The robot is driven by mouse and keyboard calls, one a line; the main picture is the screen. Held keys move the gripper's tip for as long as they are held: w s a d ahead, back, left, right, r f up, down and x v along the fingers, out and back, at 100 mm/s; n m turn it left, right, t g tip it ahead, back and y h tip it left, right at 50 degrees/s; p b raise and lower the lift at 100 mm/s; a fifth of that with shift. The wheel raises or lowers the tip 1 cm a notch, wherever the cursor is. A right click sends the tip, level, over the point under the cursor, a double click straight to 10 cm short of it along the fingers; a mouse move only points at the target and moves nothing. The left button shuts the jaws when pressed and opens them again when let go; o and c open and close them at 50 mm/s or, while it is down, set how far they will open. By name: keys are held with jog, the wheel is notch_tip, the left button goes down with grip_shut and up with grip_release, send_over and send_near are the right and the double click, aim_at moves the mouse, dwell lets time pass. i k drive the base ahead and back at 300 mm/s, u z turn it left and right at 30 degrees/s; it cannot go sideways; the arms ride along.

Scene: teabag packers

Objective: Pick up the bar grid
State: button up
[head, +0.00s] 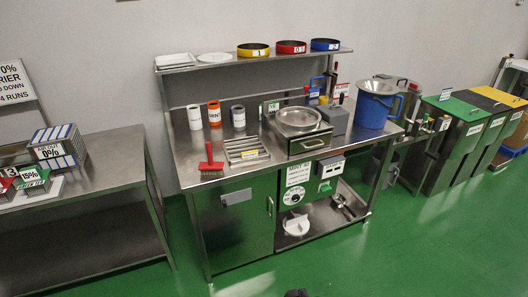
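The bar grid appears to be the flat metal frame with parallel bars (234,156) on the steel workbench (190,155). It lies near the bench's front edge, left of centre. A red scraper-like tool (210,163) stands just left of it. A steel unit with a round pan (298,120) stands to its right. Nothing covers the grid. A small dark shape (297,293) at the bottom edge may be the tip of my gripper. It is well short of the bench, and its fingers cannot be made out.
White, orange and dark-banded cups (214,113) stand behind the grid. A blue bucket (373,108) stands at the bench's right end. A shelf (215,63) with coloured rings runs above. A table with boxes (100,168) is at left, bins (455,135) at right. Green floor in front is clear.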

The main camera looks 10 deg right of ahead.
aim_at(253, 156)
jog(key=z, duration=0.05)
jog(key=k, duration=0.45)
jog(key=u, duration=0.3)
jog(key=i, duration=0.9)
jog(key=u, duration=0.5)
